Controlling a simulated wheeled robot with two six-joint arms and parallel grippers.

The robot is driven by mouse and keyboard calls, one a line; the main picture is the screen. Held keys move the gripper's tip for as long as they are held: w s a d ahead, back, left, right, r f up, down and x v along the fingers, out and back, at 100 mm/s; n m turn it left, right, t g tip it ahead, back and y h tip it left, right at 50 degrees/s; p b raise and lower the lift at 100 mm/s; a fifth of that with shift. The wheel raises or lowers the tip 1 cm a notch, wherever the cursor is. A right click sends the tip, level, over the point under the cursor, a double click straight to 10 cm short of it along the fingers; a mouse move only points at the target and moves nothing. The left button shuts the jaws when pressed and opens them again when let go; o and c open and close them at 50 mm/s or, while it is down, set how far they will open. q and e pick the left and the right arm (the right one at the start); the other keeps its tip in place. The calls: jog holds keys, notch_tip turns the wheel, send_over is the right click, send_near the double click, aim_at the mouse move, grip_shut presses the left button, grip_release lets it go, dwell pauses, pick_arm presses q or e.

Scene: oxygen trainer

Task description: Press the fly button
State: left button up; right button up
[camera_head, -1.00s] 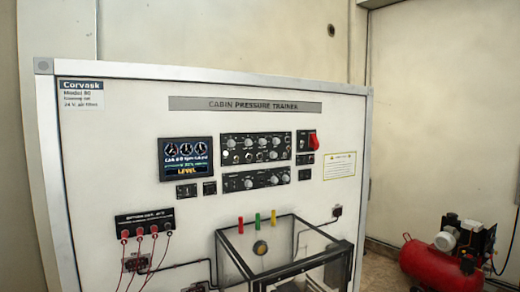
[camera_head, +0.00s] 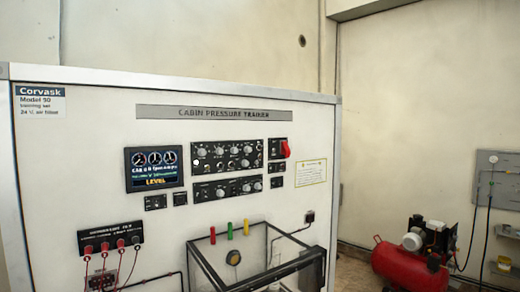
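The cabin pressure trainer panel (camera_head: 85,190) stands upright in front of me and fills the left and middle of the view. A small screen (camera_head: 154,168) with three dials and the word LEVEL is on it. Right of the screen are an upper knob panel (camera_head: 227,154) and a lower knob panel (camera_head: 228,188). Two small dark switches (camera_head: 155,202) sit under the screen. A red switch cover (camera_head: 285,149) is at the upper right. I cannot read which control is the fly button. Neither of my grippers shows.
Red leads hang from a black terminal block (camera_head: 110,238). A red compressor (camera_head: 405,264) stands on the floor at right, near a grey wall board (camera_head: 500,180).

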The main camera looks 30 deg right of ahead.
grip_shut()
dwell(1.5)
